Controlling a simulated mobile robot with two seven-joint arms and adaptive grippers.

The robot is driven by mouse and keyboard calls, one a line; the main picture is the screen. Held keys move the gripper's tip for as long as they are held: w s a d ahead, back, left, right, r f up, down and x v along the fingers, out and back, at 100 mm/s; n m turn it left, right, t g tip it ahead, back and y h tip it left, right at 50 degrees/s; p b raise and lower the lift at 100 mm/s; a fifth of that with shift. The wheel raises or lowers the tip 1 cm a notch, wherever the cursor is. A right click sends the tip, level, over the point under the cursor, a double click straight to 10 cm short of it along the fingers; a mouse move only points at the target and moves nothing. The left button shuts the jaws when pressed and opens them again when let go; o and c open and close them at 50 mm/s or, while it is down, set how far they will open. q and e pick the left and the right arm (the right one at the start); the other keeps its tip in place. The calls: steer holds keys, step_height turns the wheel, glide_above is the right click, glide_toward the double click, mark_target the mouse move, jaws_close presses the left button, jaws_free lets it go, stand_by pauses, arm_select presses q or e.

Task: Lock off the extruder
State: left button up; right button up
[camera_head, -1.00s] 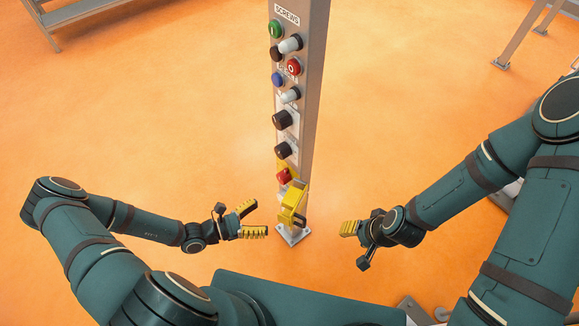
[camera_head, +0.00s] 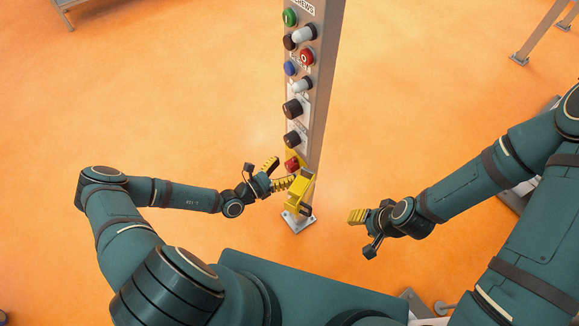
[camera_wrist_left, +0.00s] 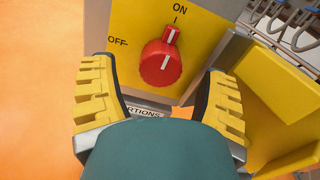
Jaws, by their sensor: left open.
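The red rotary switch (camera_wrist_left: 161,62) sits on a yellow plate (camera_wrist_left: 205,25) marked ON and OFF in the left wrist view. Its white pointer line points up toward ON. In the head view the red switch (camera_head: 291,165) is low on the grey post. My left gripper (camera_head: 281,173) is open beside it; in the left wrist view its yellow fingers stand on either side of the switch, apart from it. A yellow holder (camera_head: 299,192) is fixed just below and right of the switch. My right gripper (camera_head: 357,216) is away to the right, its finger gap not clear.
The grey post (camera_head: 321,75) carries several buttons and knobs above the switch, including a green button (camera_head: 290,17) and a black knob (camera_head: 292,109). Its foot plate (camera_head: 299,221) is on the orange floor. Grey curved bars (camera_wrist_left: 291,17) show at the wrist view's upper right.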

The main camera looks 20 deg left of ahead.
arm_select(q)
steer(key=shift+x, duration=1.15)
steer(key=c, duration=1.2)
steer(key=shift+n, duration=0.4)
steer(key=n+p, duration=0.1)
steer(key=n, duration=0.1)
steer(key=shift+n, duration=0.4)
steer(key=n, duration=0.4)
steer(key=shift+s, duration=0.1)
steer(key=n, duration=0.5)
steer(key=n+b, duration=0.1)
steer(key=n, duration=0.4)
steer(key=shift+d, duration=0.1)
steer(key=shift+c, duration=0.2)
steer(key=shift+n, duration=0.3)
